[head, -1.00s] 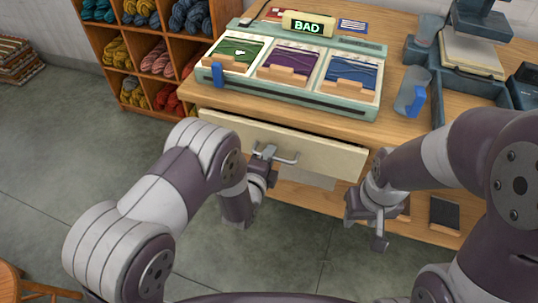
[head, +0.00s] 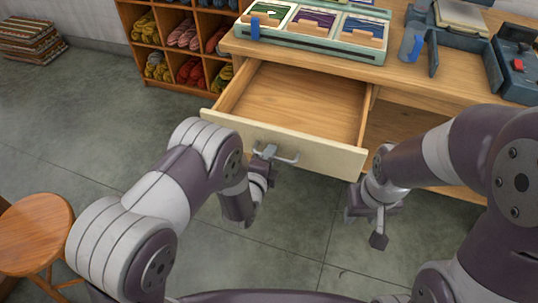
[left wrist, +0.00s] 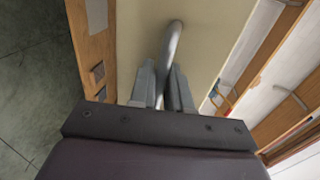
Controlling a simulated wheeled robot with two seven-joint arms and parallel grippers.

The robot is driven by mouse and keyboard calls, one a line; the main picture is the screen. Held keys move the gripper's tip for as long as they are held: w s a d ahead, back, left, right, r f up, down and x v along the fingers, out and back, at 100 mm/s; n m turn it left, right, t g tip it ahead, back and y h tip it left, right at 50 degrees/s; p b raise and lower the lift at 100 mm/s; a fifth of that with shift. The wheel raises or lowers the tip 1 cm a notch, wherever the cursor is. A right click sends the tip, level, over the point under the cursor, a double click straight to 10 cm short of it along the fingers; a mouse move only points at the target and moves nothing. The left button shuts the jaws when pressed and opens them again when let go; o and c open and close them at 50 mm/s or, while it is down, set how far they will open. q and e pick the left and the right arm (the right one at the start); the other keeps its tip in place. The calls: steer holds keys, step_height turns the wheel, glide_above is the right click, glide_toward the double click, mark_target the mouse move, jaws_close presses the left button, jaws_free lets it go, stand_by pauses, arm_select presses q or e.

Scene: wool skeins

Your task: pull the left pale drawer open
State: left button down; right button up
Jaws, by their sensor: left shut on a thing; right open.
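The left pale drawer (head: 300,149) stands well out from the wooden desk, and its bare wooden inside (head: 305,98) shows empty. Its metal bar handle (head: 286,158) is on the front panel. My left gripper (head: 266,153) is shut on the handle near its left end. In the left wrist view, the two fingers (left wrist: 163,90) close around the curved grey handle (left wrist: 172,42) against the pale panel (left wrist: 215,35). My right gripper (head: 379,222) is open and empty, hanging to the right of the drawer, apart from it.
A wool shelf (head: 172,52) stands behind left. A round stool (head: 35,234) is at the left. Floor in front of the drawer is free.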

stand_by(0.3)
arm_select(q)
steer(key=c, duration=1.3)
jaws_free()
steer(key=shift+o, duration=0.2)
steer(key=p+v, duration=0.2)
steer(key=v, duration=1)
steer(key=shift+s, duration=0.35)
steer(key=shift+a, duration=0.1)
